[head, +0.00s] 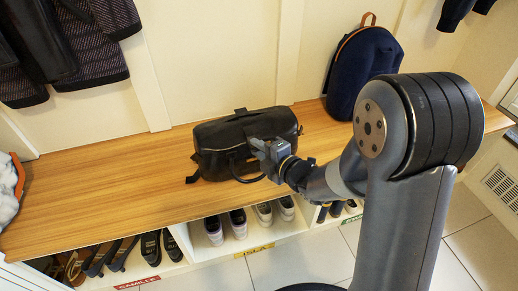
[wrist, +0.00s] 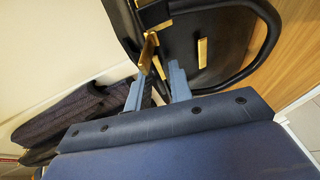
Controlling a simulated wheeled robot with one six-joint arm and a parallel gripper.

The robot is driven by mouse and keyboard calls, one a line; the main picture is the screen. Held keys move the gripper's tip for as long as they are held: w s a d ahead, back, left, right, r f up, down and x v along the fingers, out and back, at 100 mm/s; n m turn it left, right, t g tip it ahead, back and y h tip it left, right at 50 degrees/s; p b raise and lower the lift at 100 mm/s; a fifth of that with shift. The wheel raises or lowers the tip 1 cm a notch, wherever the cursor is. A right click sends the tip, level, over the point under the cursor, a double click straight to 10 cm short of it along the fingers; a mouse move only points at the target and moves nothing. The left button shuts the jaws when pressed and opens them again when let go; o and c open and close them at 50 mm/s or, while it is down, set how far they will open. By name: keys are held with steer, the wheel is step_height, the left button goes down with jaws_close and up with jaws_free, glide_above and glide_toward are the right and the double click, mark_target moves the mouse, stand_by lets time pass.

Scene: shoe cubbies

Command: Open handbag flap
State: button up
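The black handbag (head: 243,140) sits on the wooden bench in the head view, with its strap loop hanging at the front. In the wrist view the dark bag (wrist: 222,45) fills the upper middle, with gold metal pieces (wrist: 202,53) and a black curved handle (wrist: 262,45). My gripper (head: 262,148) is at the bag's front right side in the head view. In the wrist view the two fingers of my gripper (wrist: 157,76) stand apart, with a gold piece (wrist: 148,50) just beyond and between them. I cannot tell whether they touch the bag. The flap's edge is not clear.
The wooden bench (head: 100,190) is clear left of the bag. A navy backpack (head: 362,65) stands on it at the back right. Clothes (head: 70,45) hang at upper left. Cubbies with shoes (head: 238,222) lie below the bench's front edge.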

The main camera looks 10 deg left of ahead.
jaws_close()
steer(key=shift+f, duration=0.1)
steer(key=shift+r+p, duration=0.35)
steer(key=shift+p, duration=0.5)
